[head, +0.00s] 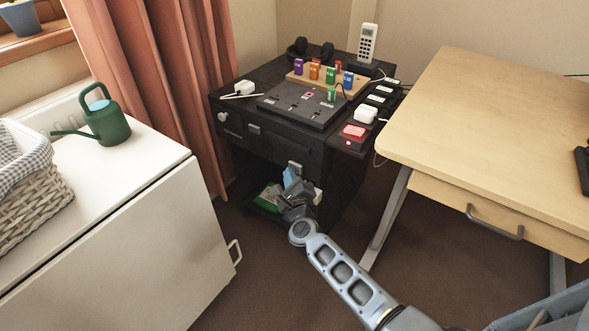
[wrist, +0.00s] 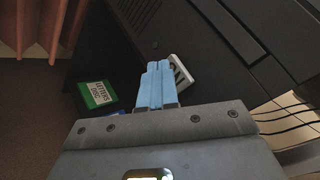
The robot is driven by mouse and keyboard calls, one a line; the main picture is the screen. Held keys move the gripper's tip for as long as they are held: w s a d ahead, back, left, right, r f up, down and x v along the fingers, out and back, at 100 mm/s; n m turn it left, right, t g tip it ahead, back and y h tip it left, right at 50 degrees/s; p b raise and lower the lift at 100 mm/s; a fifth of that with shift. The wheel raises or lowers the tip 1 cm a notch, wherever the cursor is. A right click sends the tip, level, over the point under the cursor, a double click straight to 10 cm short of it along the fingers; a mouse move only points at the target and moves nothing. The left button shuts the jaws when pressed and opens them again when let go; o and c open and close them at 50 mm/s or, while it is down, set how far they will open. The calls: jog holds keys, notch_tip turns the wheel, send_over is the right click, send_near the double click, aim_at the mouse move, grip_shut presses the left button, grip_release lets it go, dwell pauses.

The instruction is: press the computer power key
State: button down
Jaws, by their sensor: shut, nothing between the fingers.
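My gripper (wrist: 155,68) is shut, its two light blue fingers side by side with nothing between them. In the head view the gripper (head: 289,173) is low at the front of the black cabinet (head: 267,150), below its drawers. A small pale plate with dark slots (wrist: 181,72) is just right of the fingertips in the wrist view, partly hidden by them. It also shows in the head view (head: 296,166). I cannot tell whether the fingers touch it. No key is clearly marked as the computer power key.
A green box (wrist: 96,94) lies in the open lower part of the cabinet. On top are a black panel (head: 300,103), colored tags and a phone (head: 367,42). A white cabinet (head: 125,220) stands left, a wooden desk (head: 490,130) right. Cables hang at the right.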

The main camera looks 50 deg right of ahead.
jog(key=shift+d, duration=0.5)
dwell(0.7)
jog(key=shift+a, duration=0.9)
jog(key=a+p, duration=0.1)
jog(key=a, duration=0.4)
jog(key=shift+s+p, duration=0.1)
jog(key=shift+p, duration=0.25)
dwell(0.6)
